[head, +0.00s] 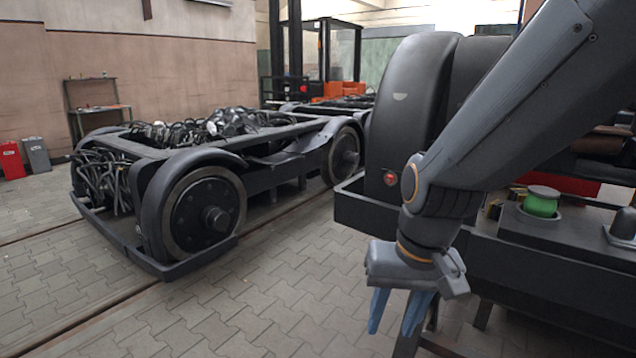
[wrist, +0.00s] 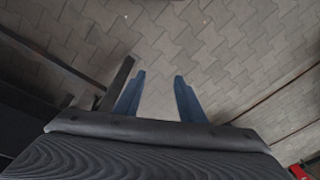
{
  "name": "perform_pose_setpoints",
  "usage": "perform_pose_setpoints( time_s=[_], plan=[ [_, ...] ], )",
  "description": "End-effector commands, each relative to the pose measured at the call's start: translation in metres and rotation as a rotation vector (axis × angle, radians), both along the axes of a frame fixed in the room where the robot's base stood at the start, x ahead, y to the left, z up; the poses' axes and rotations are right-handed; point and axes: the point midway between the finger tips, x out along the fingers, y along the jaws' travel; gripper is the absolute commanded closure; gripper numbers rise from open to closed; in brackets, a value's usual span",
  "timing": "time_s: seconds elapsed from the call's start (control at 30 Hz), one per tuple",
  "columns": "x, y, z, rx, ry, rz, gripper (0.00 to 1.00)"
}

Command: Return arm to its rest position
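My gripper (head: 400,312) hangs from my grey arm at the right of the head view, with its blue fingers pointing down over the paved floor. In the wrist view the fingers of my gripper (wrist: 160,82) stand apart with only floor between them, so it is open and empty. The arm reaches in from the upper right, bent at the wrist, in front of a dark cart (head: 350,208) with large black fenders. Whether any part of it touches the cart cannot be told.
A tram bogie (head: 205,205) stands on rails at the left. A green spool (head: 541,202) sits on the dark cart at the right. Red and grey boxes (head: 12,160) stand by the far left wall near a small shelf (head: 100,108). A forklift (head: 320,60) is behind. Paved floor in front is clear.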

Motion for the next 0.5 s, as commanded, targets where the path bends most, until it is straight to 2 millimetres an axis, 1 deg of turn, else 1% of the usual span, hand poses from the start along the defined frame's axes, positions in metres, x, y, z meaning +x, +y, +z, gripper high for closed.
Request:
perform_pose_setpoints(
  time_s=[0.03,0.1,0.17,0.2,0.5],
  plan=[
    [-0.015,-0.007,0.0,-0.02,0.031,0.036,0.63],
    [-0.036,-0.016,0.0,-0.047,0.079,0.089,0.63],
    [-0.054,-0.024,0.001,-0.07,0.121,0.134,0.63],
    [-0.058,-0.027,0.004,-0.076,0.134,0.142,0.63],
    [-0.057,-0.039,0.027,-0.082,0.133,0.101,0.63]
  ],
)
